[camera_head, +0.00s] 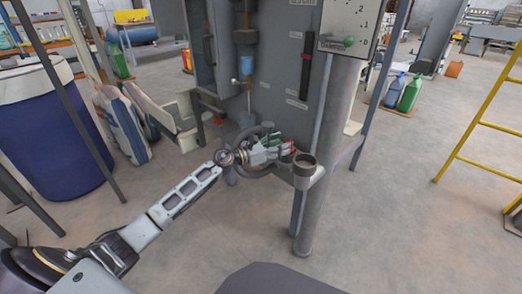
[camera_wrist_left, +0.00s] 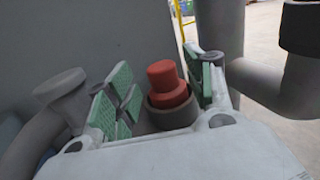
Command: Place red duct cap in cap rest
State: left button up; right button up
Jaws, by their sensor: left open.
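The red duct cap (camera_wrist_left: 167,84) stands between the green-padded fingers of my left gripper (camera_wrist_left: 162,92) in the left wrist view. Its lower part sits in a dark round collar (camera_wrist_left: 173,113). My left gripper (camera_head: 277,150) is open around the cap; a gap shows on its left, and contact on its right is unclear. In the head view only a little red of the cap (camera_head: 287,148) shows at the fingers. An open dark cup (camera_head: 304,165), which looks like the cap rest, is on the grey post just right of the gripper. My right gripper is not in view.
The grey post (camera_head: 333,120) and machine cabinet (camera_head: 282,75) stand close beside and behind my left gripper. A curved grey pipe (camera_wrist_left: 262,80) lies right of the fingers. A blue drum (camera_head: 50,140) stands at the left. The floor at the front right is clear.

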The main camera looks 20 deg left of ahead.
pick_arm(q)
jog(key=v, duration=0.8)
jog(key=shift+p, duration=0.3)
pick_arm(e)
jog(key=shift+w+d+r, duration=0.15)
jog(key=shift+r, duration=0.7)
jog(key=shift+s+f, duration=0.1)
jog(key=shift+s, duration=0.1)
pick_arm(q)
jog(key=s+d+f+n+y, duration=0.2)
jog(key=s+f+n+y, duration=0.55)
jog(key=n, duration=0.75)
jog(key=s+d+f+n+y, duration=0.1)
jog(key=s+f+n+y, duration=0.3)
jog(key=f+n, duration=0.95)
jog(key=s+d+f+n+g+h, duration=0.1)
jog(key=s+d+f+n+g, duration=0.1)
jog(key=s, duration=0.4)
jog(key=s+d+f+n+g+h, duration=0.1)
jog(key=s+d+f+n+g, duration=0.1)
jog(key=s+d+n+g, duration=0.2)
jog(key=s+d+f+n+g+h, duration=0.2)
jog(key=s+d+n, duration=0.4)
jog(key=s, duration=0.4)
jog(key=shift+f+n+g, duration=0.4)
jog(key=shift+f+n, duration=0.05)
jog(key=shift+n, duration=0.1)
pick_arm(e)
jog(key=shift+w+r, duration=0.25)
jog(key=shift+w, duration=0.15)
